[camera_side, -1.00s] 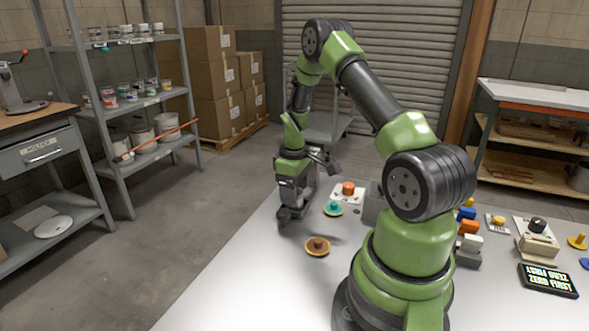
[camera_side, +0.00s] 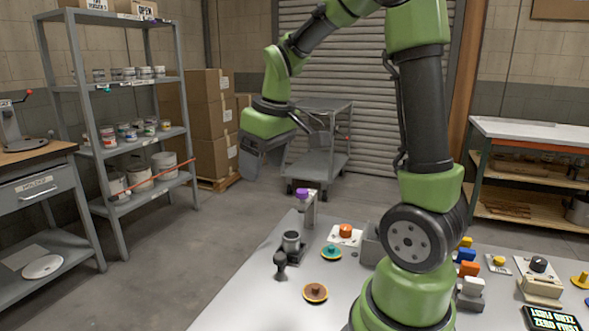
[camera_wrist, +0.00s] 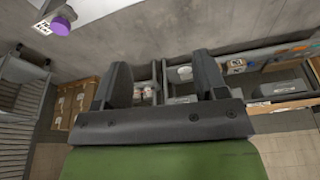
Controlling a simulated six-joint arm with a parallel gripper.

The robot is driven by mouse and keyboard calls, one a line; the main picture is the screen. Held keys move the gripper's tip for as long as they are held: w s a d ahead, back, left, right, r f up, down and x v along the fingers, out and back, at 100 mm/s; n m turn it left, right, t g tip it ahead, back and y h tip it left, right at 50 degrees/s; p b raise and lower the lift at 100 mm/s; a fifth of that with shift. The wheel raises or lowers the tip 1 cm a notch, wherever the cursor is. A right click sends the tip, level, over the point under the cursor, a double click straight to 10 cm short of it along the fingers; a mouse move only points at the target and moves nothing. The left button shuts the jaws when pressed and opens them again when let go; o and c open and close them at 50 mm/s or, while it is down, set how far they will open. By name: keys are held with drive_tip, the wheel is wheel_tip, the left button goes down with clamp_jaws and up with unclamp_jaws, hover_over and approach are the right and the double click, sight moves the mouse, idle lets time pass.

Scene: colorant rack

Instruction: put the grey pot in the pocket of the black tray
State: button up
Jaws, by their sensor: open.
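My gripper (camera_side: 256,158) is raised high, left of the table and well above it. In the wrist view my gripper (camera_wrist: 161,75) has its two dark fingers wide apart with nothing between them. A dark grey cylindrical pot (camera_side: 291,240) stands upright near the table's far left edge, on a low dark base. I cannot tell whether that base is the black tray or whether the pot sits in a pocket. A small dark knobbed object (camera_side: 280,262) stands just in front of it. The wrist view shows neither pot nor tray clearly.
A grey stand with a purple knob (camera_side: 302,194) rises behind the pot; the purple knob (camera_wrist: 60,26) also shows in the wrist view. Coloured blocks (camera_side: 467,268) stand at right.

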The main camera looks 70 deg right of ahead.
drive_tip(key=s+a+r+m+t+y, duration=0.2)
drive_tip(key=s+a+r+t, duration=0.2)
drive_tip(key=s+a, duration=0.7)
drive_tip(key=a+r, duration=0.1)
drive_tip(key=a, duration=0.1)
drive_tip(key=shift+s+a, duration=0.15)
drive_tip(key=shift+a, duration=0.15)
